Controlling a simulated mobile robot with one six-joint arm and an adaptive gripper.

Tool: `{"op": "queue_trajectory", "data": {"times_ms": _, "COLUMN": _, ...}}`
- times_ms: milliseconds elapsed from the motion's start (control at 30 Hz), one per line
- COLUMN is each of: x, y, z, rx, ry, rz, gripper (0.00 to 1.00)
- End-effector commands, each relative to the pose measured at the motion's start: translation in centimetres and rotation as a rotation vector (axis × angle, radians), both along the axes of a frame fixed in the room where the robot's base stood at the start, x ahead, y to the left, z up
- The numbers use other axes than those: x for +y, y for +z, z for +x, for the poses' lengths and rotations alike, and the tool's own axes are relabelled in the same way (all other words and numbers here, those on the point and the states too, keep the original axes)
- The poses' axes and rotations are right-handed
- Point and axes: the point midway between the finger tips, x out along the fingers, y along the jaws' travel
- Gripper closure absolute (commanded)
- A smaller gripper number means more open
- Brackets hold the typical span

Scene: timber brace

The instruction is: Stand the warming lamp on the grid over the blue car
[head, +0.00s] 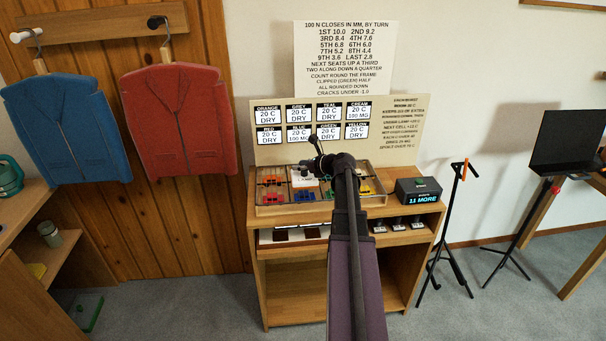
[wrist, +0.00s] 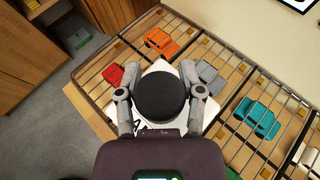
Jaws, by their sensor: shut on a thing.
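In the wrist view my gripper (wrist: 160,108) is shut on the warming lamp (wrist: 160,94), seen from above as a round black top over a white lower part. The lamp is over the wire grid (wrist: 85,78); I cannot tell whether it touches. The blue car (head: 301,195) shows at the front of the grid tray in the head view, just below the lamp's white part (head: 301,179). It is hidden in the wrist view. The red car (wrist: 131,75) and grey car (wrist: 205,74) show beside the lamp in the wrist view.
Under the grid there are also an orange car (wrist: 160,42), a teal car (wrist: 257,117) and a cream car (wrist: 306,155). A dark box (head: 418,190) stands right of the tray. A board with labels (head: 315,128) rises behind it.

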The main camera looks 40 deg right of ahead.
Motion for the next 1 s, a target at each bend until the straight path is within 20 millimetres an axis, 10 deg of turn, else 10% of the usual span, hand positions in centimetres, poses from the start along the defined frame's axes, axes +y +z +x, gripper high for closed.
{"op": "queue_trajectory", "data": {"times_ms": 833, "x": -0.1, "y": -3.5, "z": -0.3, "rx": 0.0, "ry": -0.002, "rz": 0.0, "gripper": 1.0}}
{"op": "queue_trajectory", "data": {"times_ms": 867, "x": -0.1, "y": -3.5, "z": -0.3, "rx": 0.001, "ry": -0.002, "rz": -0.001, "gripper": 0.45}}
{"op": "queue_trajectory", "data": {"times_ms": 1000, "x": -0.2, "y": -3.5, "z": -0.3, "rx": 0.001, "ry": -0.002, "rz": 0.0, "gripper": 0.16}}
